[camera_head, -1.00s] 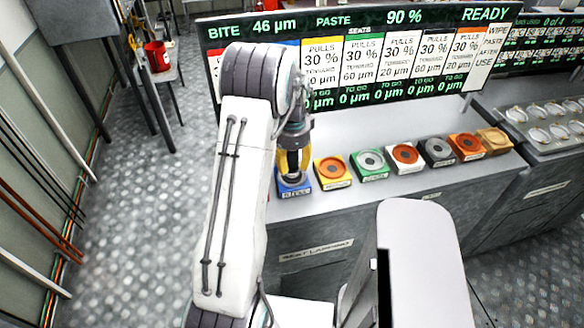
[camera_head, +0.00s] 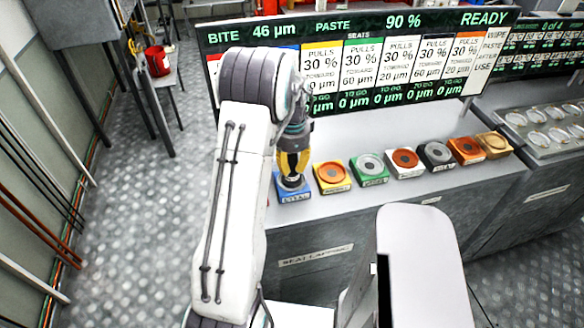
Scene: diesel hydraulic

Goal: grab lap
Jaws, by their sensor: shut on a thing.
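To the right stand a yellow block (camera_head: 347,187), a green block (camera_head: 383,180), a white block (camera_head: 390,170) and more blocks with round discs. A display board (camera_head: 360,60) rises behind them. A tray of round pieces (camera_head: 545,120) is at far right.

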